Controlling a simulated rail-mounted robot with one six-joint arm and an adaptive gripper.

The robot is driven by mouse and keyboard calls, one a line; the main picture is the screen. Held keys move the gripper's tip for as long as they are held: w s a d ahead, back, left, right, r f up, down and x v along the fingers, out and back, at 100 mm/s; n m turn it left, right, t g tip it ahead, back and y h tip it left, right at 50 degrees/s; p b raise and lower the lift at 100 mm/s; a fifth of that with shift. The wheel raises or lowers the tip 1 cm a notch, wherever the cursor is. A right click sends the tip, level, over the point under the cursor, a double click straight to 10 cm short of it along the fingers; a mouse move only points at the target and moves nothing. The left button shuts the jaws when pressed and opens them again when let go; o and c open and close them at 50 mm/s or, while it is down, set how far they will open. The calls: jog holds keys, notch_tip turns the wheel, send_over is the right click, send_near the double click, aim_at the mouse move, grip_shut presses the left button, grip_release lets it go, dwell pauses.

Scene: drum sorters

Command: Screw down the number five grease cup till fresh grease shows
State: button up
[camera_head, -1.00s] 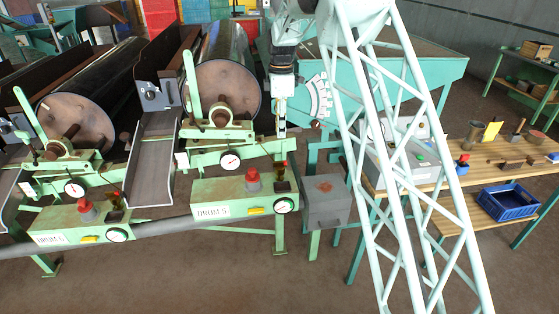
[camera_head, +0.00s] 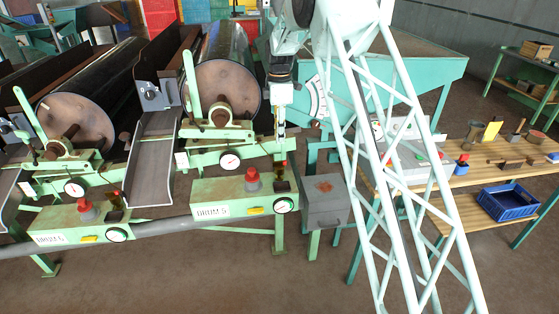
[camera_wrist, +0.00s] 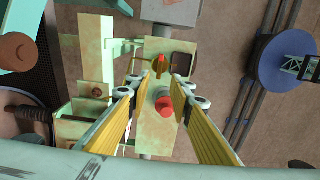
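The number five station is a green box labelled as a drum (camera_head: 212,211), below the right-hand black drum. On it stands a red-topped knob on a grey base (camera_head: 252,181); beside it is a small dark fitting with a red tip (camera_head: 282,178). I cannot tell for certain which is the grease cup. In the wrist view the red knob (camera_wrist: 164,104) shows between my fingers, with the red-tipped fitting (camera_wrist: 160,62) beyond. My gripper (camera_wrist: 152,90) is open and empty, pointing down above the box. It also shows in the head view (camera_head: 280,132). No fresh grease is visible.
A gauge (camera_head: 284,205) sits at the box's right end. A similar station (camera_head: 75,222) is at left. A grey box (camera_head: 326,202) stands to the right. A wooden bench (camera_head: 480,163) with tools and a blue crate (camera_head: 508,203) is farther right.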

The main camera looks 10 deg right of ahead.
aim_at(280, 165)
notch_tip(280, 165, down, 13)
jog(key=shift+r+b, duration=0.15)
jog(key=shift+b, duration=0.55)
grip_shut()
